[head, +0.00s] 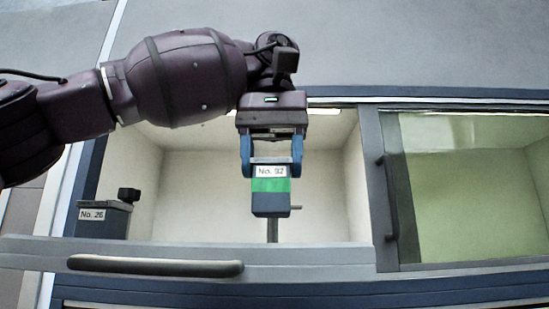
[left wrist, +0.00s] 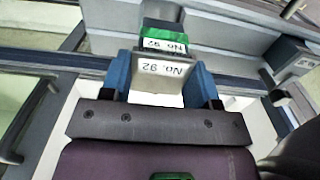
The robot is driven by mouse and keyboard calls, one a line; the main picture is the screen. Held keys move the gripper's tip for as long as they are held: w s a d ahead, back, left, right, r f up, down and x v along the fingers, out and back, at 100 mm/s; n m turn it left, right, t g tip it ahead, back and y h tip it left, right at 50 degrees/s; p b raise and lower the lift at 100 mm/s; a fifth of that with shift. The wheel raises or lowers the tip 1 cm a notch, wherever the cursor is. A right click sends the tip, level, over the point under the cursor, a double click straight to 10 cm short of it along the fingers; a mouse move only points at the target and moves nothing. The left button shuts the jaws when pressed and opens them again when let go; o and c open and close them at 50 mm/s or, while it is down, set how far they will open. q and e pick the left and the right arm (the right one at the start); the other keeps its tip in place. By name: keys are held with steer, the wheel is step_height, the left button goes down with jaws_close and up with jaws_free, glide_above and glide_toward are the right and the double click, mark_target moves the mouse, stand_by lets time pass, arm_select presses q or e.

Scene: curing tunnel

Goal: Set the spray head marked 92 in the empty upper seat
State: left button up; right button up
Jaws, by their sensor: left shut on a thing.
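The spray head marked No. 92 (head: 270,200) is a grey block with a green band and a white label. My left gripper (head: 271,168) is shut on it, one blue finger on each side, in front of the pale interior of the left bay. In the left wrist view the spray head (left wrist: 163,42) sits between the blue fingers of my left gripper (left wrist: 162,80), its labels upside down. A thin grey stem (head: 272,230) shows directly below the block; I cannot tell whether it belongs to the spray head or the tunnel. No empty seat can be made out. My right gripper is not in view.
A grey unit marked No. 26 (head: 103,220) stands at the left of the bay. A ledge with a dark handle (head: 155,266) runs across the front. A framed glass panel (head: 470,185) with a vertical handle (head: 386,198) closes off the right.

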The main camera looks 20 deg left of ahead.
mark_target(271, 216)
arm_select(q)
steer(key=shift+f, duration=1.25)
steer(key=shift+s+f+b, duration=0.1)
steer(key=shift+f+b, duration=0.45)
steer(key=shift+f, duration=0.85)
stand_by(1.5)
steer(key=o, duration=1.1)
